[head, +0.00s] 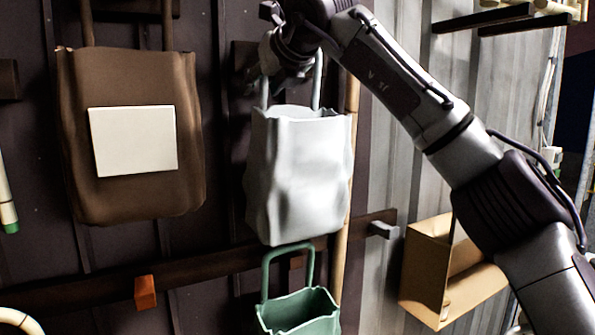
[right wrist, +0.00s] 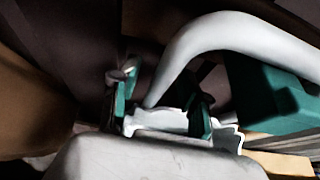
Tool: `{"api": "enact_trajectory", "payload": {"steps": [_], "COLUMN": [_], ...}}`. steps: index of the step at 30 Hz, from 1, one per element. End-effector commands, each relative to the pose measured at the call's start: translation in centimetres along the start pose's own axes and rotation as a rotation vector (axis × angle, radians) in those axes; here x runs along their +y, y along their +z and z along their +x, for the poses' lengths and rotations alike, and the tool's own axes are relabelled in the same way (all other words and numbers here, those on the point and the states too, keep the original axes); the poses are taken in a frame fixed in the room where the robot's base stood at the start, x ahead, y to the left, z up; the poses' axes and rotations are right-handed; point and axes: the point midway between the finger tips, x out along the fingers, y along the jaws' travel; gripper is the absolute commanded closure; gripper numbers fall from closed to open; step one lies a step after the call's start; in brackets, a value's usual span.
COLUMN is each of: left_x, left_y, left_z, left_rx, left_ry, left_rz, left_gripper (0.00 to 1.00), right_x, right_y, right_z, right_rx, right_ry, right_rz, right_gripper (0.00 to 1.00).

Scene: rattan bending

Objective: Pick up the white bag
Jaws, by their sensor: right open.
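The white bag (head: 297,175) hangs upright on the dark wall in the middle of the head view, its handle rising from the open top. My right gripper (head: 280,72) is at the handle, just above the bag's rim, and partly covers the handle. In the right wrist view the right gripper (right wrist: 163,108) is open, with green pads on its fingers. I cannot tell whether the handle is between the fingers. My left gripper is not in view.
A brown bag (head: 135,195) with a blank white label hangs at left. A green bag (head: 297,310) hangs just below the white bag. A tan open box (head: 428,270) is at right, below my right arm. A wooden rail (head: 215,268) with pegs crosses the wall.

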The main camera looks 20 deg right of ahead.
Motion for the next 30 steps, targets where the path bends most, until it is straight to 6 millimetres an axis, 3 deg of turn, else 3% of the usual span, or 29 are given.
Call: {"api": "enact_trajectory", "payload": {"steps": [4,12,30], "left_x": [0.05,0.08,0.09], "left_y": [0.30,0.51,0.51], "left_z": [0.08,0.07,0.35], "left_rx": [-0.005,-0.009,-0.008], "left_ry": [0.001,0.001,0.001], "left_rz": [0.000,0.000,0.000], "left_gripper": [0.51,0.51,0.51], "right_x": [0.03,0.03,0.07], "right_y": [-0.02,-0.01,0.12], "right_z": [-0.03,-0.05,-0.24], "right_rx": [-0.001,-0.001,-0.003], "right_ry": [0.000,0.000,0.001], "right_rz": [0.000,0.000,-0.001], "right_gripper": [0.56,1.00,1.00]}}
